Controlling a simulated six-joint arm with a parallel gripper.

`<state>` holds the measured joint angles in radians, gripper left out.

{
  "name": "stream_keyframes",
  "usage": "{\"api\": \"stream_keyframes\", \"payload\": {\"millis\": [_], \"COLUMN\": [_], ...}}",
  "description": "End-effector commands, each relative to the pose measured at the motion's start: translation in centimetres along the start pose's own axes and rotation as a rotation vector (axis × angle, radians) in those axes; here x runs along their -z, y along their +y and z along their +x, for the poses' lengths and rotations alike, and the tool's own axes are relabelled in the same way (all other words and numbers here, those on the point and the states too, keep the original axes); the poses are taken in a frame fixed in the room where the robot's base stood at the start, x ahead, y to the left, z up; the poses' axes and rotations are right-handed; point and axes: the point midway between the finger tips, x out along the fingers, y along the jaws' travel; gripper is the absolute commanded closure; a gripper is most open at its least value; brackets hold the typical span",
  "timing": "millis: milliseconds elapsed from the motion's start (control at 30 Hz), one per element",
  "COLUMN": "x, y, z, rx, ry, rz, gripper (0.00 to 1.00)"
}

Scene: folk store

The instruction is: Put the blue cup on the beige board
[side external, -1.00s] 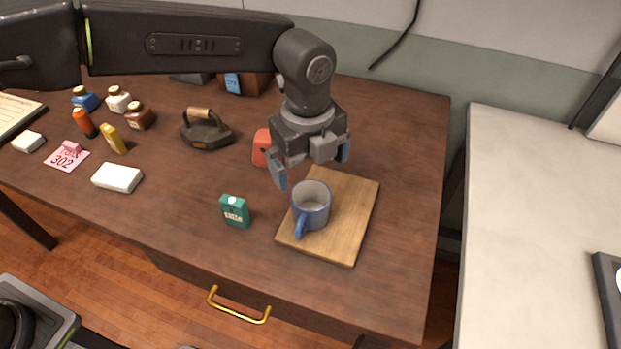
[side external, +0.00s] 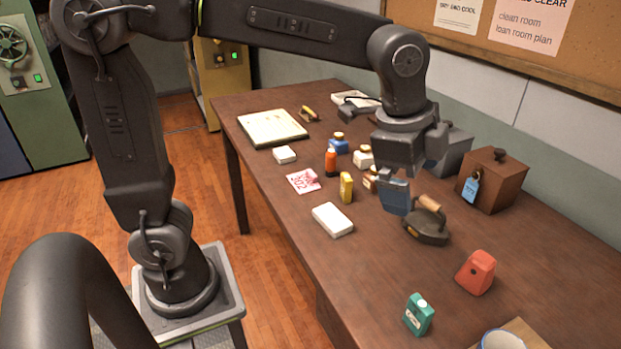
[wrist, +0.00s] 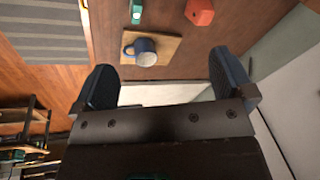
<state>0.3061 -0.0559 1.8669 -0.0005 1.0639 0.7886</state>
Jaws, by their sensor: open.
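The blue cup (wrist: 147,58) stands upright on the beige board (wrist: 170,44) in the wrist view, its handle toward the left. In the side view only the cup's rim (side external: 502,340) and a corner of the board (side external: 529,334) show at the bottom edge. My gripper (side external: 400,195) is raised over the table near the iron in the side view, well away from the cup. In the wrist view its two fingers (wrist: 163,84) are wide apart with nothing between them.
A flat iron (side external: 427,226), a red block (side external: 476,272) and a teal carton (side external: 418,314) stand on the table. A brown box (side external: 492,180) is at the back right. Small bottles and a white block (side external: 333,220) lie left of my gripper. Bare table lies between the white block and the carton.

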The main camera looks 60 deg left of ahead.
Motion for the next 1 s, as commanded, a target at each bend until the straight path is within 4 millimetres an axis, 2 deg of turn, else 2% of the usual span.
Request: {"api": "stream_keyframes", "payload": {"millis": [33, 200, 300, 400, 600, 1000], "x": [-2.4, -9.2, -12.3, -14.5, -16.3, -16.3], "y": [0.4, 2.9, 4.6, 6.0, 7.3, 7.4], "z": [-1.1, -2.5, -2.3, -1.9, -1.1, -1.0], "rx": [0.029, 0.109, 0.148, 0.176, 0.200, 0.200], "ry": [0.015, 0.069, 0.105, 0.137, 0.170, 0.170], "rz": [-0.121, -0.535, -0.747, -0.909, -1.062, -1.071], "gripper": [0.00, 0.00, 0.00, 0.00, 0.00, 0.00]}}
